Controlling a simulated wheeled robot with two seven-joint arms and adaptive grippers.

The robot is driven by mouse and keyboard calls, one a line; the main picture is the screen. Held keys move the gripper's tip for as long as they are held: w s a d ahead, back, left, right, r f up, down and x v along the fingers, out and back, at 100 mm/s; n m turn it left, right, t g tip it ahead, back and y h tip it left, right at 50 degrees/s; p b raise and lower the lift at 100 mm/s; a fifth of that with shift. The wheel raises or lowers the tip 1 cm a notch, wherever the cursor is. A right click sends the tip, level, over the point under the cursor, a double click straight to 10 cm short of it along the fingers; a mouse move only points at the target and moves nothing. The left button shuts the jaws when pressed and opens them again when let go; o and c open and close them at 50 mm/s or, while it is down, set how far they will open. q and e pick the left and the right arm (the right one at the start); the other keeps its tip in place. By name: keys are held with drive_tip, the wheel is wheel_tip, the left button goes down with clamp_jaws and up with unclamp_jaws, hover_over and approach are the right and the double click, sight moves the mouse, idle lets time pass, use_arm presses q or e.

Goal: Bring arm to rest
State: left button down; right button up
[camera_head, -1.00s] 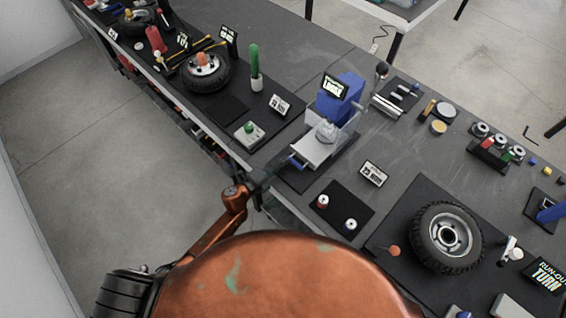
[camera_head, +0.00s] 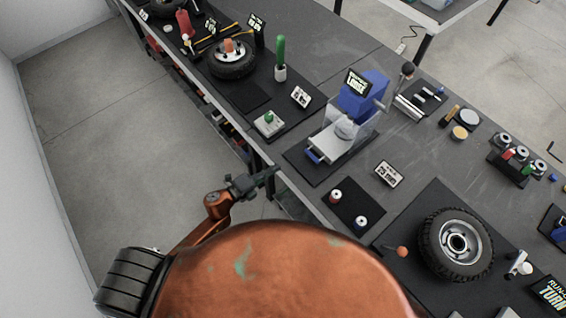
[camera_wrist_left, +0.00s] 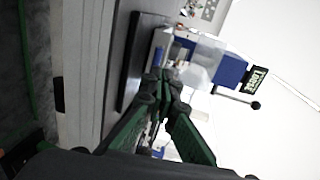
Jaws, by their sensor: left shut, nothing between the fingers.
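My left gripper (camera_head: 268,174) is shut and empty, just off the near edge of the long dark workbench (camera_head: 300,60). Its arm comes up from the lower left beside my orange body. In the left wrist view the green fingers (camera_wrist_left: 160,82) meet at their tips. The blue and white machine (camera_head: 362,98), with a clear guard and a sign, stands on the bench beyond the gripper, and it also shows in the left wrist view (camera_wrist_left: 228,72). The gripper is apart from it. My right gripper is not in view.
A wheel (camera_head: 456,243) lies on a dark mat at the right. Another wheel (camera_head: 232,60) sits further back on the left. A small mat with two capped pieces (camera_head: 361,222) lies near the front edge. Open floor (camera_head: 110,130) is at the left.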

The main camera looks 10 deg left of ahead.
use_arm(q)
drive_tip(key=shift+s+a, duration=0.2)
drive_tip(key=s+a+f+n+g+y, duration=0.1)
drive_tip(key=a+f+n+y, duration=0.25)
drive_tip(key=a+f, duration=0.4)
drive_tip(key=s+a+f+n+y, duration=0.15)
drive_tip(key=a+f+n, duration=0.3)
drive_tip(key=f, duration=0.55)
drive_tip(key=s+a+f+n+g+y, duration=0.1)
drive_tip(key=s+a+f+n+y, duration=0.15)
drive_tip(key=s+f, duration=0.35)
drive_tip(key=s+a+f+n+g+y, duration=0.1)
drive_tip(key=s+a+f+n+g, duration=0.2)
drive_tip(key=f, duration=0.5)
drive_tip(key=s+f+n+g, duration=0.2)
drive_tip(key=s+f, duration=0.4)
drive_tip(key=s, duration=0.5)
drive_tip(key=s+f+n+g, duration=0.2)
drive_tip(key=s+f+n, duration=0.3)
drive_tip(key=s, duration=0.7)
drive_tip(key=s+f+n+g, duration=0.2)
drive_tip(key=s+f, duration=0.5)
drive_tip(key=s, duration=0.5)
drive_tip(key=shift+s+d+n+g+y, duration=0.2)
drive_tip(key=shift+n+g+y, duration=0.25)
drive_tip(key=shift+n, duration=0.2)
drive_tip(key=shift+w, duration=0.1)
